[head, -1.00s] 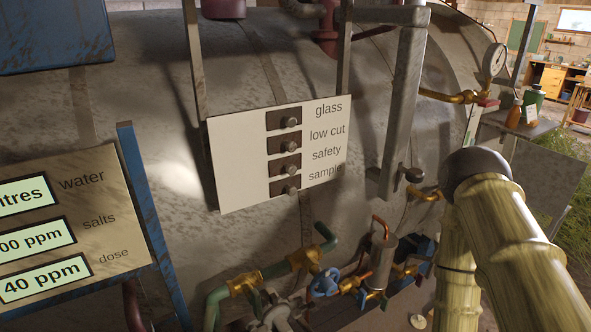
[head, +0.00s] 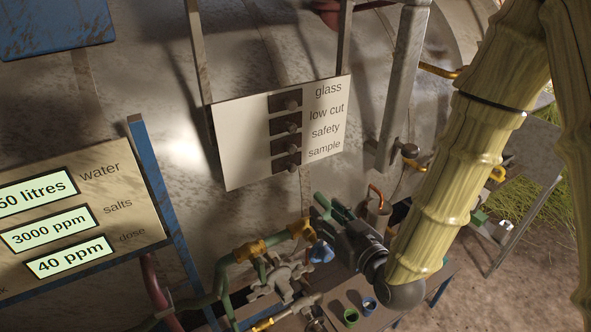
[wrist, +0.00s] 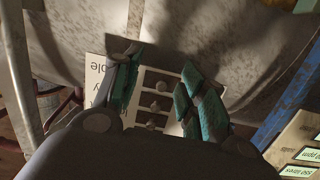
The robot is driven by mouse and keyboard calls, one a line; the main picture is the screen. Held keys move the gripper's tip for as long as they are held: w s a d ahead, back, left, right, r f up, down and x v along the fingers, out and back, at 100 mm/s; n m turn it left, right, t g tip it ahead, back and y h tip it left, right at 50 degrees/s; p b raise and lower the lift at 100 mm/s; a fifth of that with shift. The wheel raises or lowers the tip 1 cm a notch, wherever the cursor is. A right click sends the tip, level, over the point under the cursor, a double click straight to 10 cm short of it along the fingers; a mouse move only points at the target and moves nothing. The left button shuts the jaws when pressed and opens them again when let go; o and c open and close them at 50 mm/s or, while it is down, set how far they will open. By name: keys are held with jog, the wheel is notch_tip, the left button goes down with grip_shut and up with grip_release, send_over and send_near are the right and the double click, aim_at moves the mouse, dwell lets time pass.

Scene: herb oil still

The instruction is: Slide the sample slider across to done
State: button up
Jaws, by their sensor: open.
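The white slider panel (head: 244,150) stands mid-picture in the head view, with several dark slider plates bearing round knobs. The lowest, the sample slider (head: 287,163), has its knob right of its plate's middle. No "done" mark is legible. My gripper (head: 328,206) is open and empty, below and right of the panel in the head view. In the wrist view the panel appears upside down, and the sample slider (wrist: 160,82) looks like the topmost plate. It shows between the open teal-padded fingers (wrist: 159,68). I cannot tell the remaining gap; contact is not visible.
Green and brass pipework (head: 265,250) lies below the panel, near my gripper. A grey vertical pipe (head: 403,90) stands to the right. A display board (head: 125,200) on a blue post is at left. The grey tank is close behind the panel.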

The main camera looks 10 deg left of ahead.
jog(key=n+t+y, duration=0.1)
jog(key=y, duration=0.1)
send_near(294, 169)
jog(key=s, duration=0.1)
jog(key=b, duration=0.3)
jog(key=shift+w+d+f, duration=0.2)
jog(key=shift+w, duration=0.1)
jog(key=shift+w+a+b, duration=0.15)
jog(key=shift+w+b, duration=0.15)
jog(key=shift+b, duration=0.75)
jog(key=b, duration=0.5)
jog(key=shift+w+a+r, duration=0.1)
jog(key=shift+w+a, duration=0.3)
jog(key=p+x, duration=0.1)
jog(key=x, duration=0.2)
jog(key=p+x, duration=0.2)
jog(key=x, duration=0.1)
jog(key=shift+w+a+r, duration=0.2)
jog(key=shift+p+x, duration=0.45)
jog(key=shift+x, duration=0.35)
jog(key=shift+f, duration=0.15)
